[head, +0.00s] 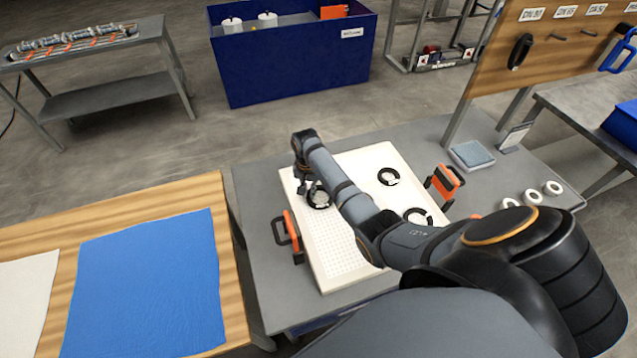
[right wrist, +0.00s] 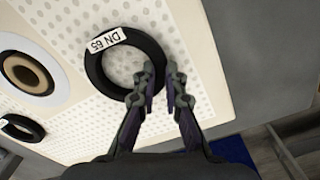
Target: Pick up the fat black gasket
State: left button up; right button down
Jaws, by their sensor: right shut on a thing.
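A thick black gasket (right wrist: 97,76) with a white DN 65 label shows in the right wrist view, against the dotted white plate (right wrist: 75,130). My right gripper (right wrist: 164,88) has its fingers at the ring's near right side, one inside the hole and one outside, shut on the rim. In the head view the gripper (head: 303,187) is at the left part of the white plate (head: 345,255), by this gasket (head: 320,206). I cannot tell whether the gasket is clear of the plate. Other black gaskets lie on the plate at the right (head: 389,183) and lower right (head: 430,213). My left gripper is out of view.
The plate has orange handles (head: 292,230) (head: 444,184) and lies on a grey table (head: 265,190). White rings (head: 534,197) and a blue-grey pad (head: 471,155) are at the right. A pegboard (head: 560,45) stands behind. A wooden table with a blue cloth (head: 150,285) is at left.

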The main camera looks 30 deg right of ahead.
jog(key=shift+r, duration=0.1)
jog(key=shift+r, duration=0.35)
jog(key=s+d+r+b, duration=0.2)
jog(key=s+d+r, duration=0.5)
jog(key=s+r, duration=0.5)
jog(key=shift+d, duration=0.2)
